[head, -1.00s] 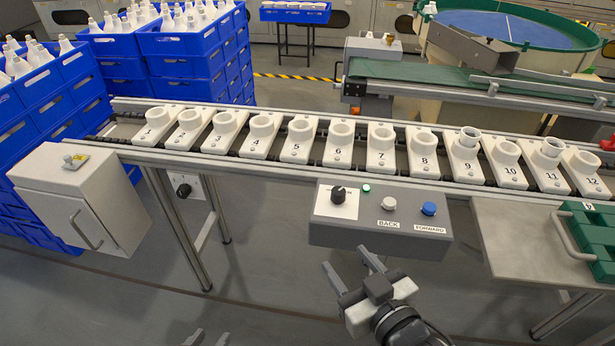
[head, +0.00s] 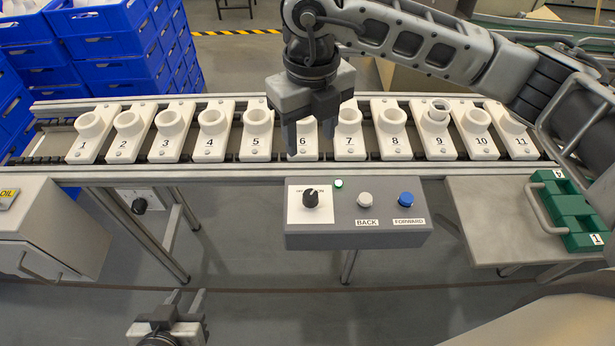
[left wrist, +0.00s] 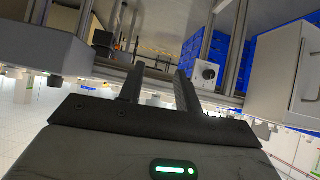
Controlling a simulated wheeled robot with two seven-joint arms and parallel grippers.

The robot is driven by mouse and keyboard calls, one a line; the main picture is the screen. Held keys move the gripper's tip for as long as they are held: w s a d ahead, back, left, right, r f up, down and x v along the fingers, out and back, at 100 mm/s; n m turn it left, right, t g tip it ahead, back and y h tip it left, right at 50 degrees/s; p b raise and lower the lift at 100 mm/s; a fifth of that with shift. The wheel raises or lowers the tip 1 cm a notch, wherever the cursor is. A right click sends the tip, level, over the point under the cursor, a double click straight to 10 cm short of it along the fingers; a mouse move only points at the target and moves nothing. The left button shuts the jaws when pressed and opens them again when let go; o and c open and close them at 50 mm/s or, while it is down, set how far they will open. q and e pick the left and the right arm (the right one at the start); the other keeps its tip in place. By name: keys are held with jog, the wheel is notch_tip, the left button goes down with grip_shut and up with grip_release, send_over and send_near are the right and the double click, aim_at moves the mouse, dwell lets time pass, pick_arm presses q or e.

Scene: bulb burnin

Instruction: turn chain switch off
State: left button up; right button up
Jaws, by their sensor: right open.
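A grey control box (head: 360,235) in front of the conveyor carries a black rotary knob (head: 311,200), its pointer tilted up-left; its small label is unreadable. A second black knob (head: 139,205) sits on a white plate under the conveyor, and also shows in the left wrist view (left wrist: 208,73). I cannot tell which is the chain switch. My left gripper (head: 185,298) is open and empty, low in front of the conveyor, below and right of the plate knob. Its fingers also show apart in the left wrist view (left wrist: 160,70). My right gripper (head: 310,128) is open, fingers down, around holder 6, above the control box.
A green lamp (head: 338,184) is lit on the control box, beside a white BACK button (head: 364,199) and a blue FORWARD button (head: 406,199). Numbered white holders line the conveyor (head: 230,172). A grey cabinet (head: 60,225) is left; a green case (head: 572,212) is right.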

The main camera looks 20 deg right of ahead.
aim_at(310, 194)
notch_tip(310, 194, down, 16)
jog(key=shift+r+p, duration=0.15)
jog(key=shift+p, duration=0.75)
jog(key=c, duration=1)
